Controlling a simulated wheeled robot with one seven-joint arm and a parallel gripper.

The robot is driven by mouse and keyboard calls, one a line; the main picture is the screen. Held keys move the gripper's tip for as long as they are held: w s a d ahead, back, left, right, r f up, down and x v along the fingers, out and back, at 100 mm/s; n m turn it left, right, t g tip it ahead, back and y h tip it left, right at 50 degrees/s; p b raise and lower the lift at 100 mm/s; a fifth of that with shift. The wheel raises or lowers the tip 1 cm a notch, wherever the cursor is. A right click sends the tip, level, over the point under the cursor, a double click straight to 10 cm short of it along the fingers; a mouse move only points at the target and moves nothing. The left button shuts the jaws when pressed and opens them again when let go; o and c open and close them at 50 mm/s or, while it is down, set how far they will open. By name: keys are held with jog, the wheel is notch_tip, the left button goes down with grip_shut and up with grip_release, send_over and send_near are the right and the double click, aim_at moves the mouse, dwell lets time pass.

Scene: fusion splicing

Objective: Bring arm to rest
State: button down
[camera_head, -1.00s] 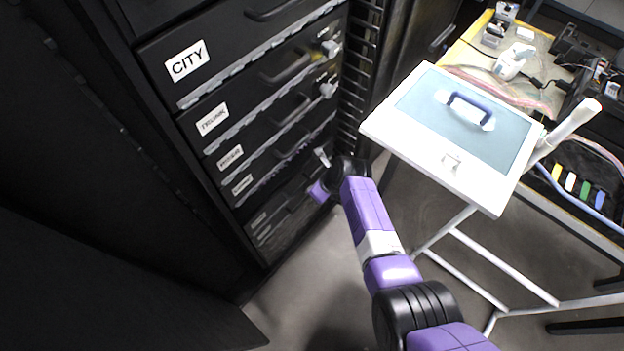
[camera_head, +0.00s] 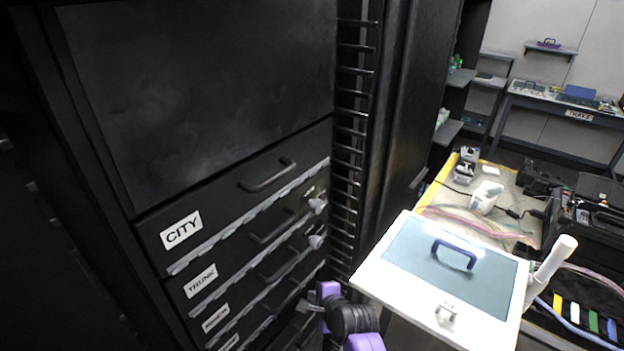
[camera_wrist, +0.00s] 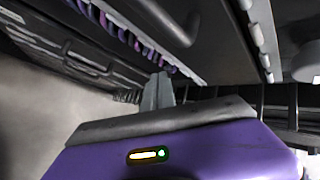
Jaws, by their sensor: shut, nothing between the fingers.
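My purple and black arm (camera_head: 352,318) shows at the bottom middle of the head view, in front of the lower drawers and left of the white-framed tray. In the wrist view my gripper (camera_wrist: 158,92) has its grey fingers together, with nothing between them. It is close to the rack drawers and touches nothing that I can make out. The fingertips are hard to pick out in the head view.
A black rack with labelled drawers stands at left, the CITY drawer (camera_head: 215,215) uppermost. A white tray with a blue handle (camera_head: 455,254) stands close on the right. A cluttered workbench (camera_head: 440,190) lies behind it. Shelves and another bench (camera_head: 560,104) are farther back.

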jog(key=s+d+r+n+t+h, duration=0.1)
jog(key=s+d+r+n+t, duration=0.25)
jog(key=s+d+n, duration=0.45)
jog(key=s+d+r+n+t+h, duration=0.1)
jog(key=s+d+r+n+t, duration=0.25)
jog(key=s+d, duration=0.45)
jog(key=s+d+r+n, duration=0.1)
jog(key=s+r, duration=0.3)
jog(key=s, duration=0.7)
jog(key=s+d+r+n+h+b, duration=0.1)
jog(key=s+r, duration=0.3)
jog(key=s, duration=0.7)
jog(key=s+d+r+n+g+h+b, duration=0.1)
jog(key=s+r+n, duration=0.2)
jog(key=s, duration=0.8)
jog(key=shift+s+d+r, duration=0.2)
jog(key=shift+r, duration=0.45)
